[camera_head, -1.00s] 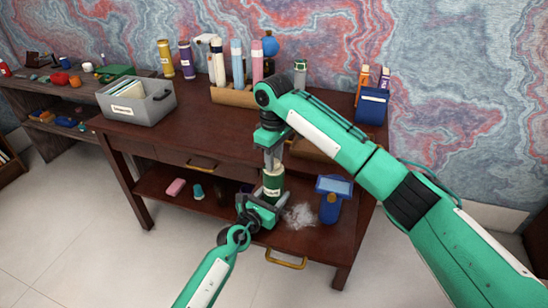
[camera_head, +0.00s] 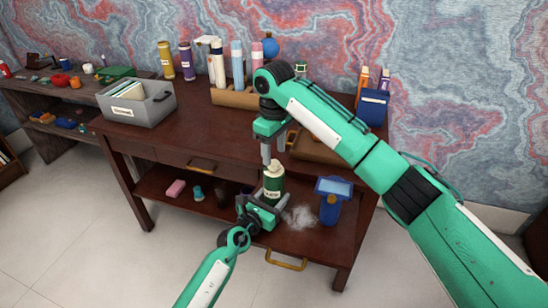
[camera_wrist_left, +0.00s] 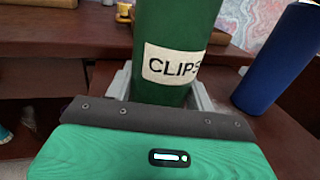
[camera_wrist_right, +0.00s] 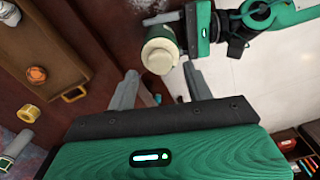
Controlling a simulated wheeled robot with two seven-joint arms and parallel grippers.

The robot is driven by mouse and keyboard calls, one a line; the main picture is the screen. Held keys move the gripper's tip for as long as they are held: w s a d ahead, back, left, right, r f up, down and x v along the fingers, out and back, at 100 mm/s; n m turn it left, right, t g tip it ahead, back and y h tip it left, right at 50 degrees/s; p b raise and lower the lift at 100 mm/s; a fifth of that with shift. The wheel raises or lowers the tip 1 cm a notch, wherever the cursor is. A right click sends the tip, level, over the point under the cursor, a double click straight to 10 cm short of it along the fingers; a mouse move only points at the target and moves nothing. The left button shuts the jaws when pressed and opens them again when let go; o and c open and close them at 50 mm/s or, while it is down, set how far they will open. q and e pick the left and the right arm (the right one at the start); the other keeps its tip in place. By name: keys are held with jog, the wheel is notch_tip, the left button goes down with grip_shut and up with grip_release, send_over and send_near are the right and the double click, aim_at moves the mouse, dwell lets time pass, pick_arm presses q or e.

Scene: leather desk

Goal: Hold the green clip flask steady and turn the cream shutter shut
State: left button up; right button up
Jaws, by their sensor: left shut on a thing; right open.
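The green clip flask (camera_head: 273,189) stands upright on the lower shelf, with the cream shutter (camera_head: 272,169) on top. My left gripper (camera_head: 266,211) is shut around the flask's body low down. In the left wrist view the flask's "CLIPS" label (camera_wrist_left: 172,65) shows between the fingers. My right gripper (camera_head: 267,155) is open just above the shutter, pointing down. In the right wrist view the cream shutter (camera_wrist_right: 158,55) lies ahead of the open fingers, apparently clear of them. The shutter's exact turn cannot be told.
A blue bottle (camera_head: 330,210) and a pale heap (camera_head: 300,216) stand right of the flask. A pink block (camera_head: 176,188) and a teal item (camera_head: 198,192) lie left. The desk top (camera_head: 190,128) is above and behind; a grey bin (camera_head: 160,103) sits on it.

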aim_at(274, 163)
notch_tip(274, 163, up, 9)
jog(key=shift+f, duration=0.15)
dwell(0.4)
pick_arm(q)
jog(key=o, duration=1.2)
jog(key=shift+c, duration=0.2)
jog(key=shift+a, duration=0.1)
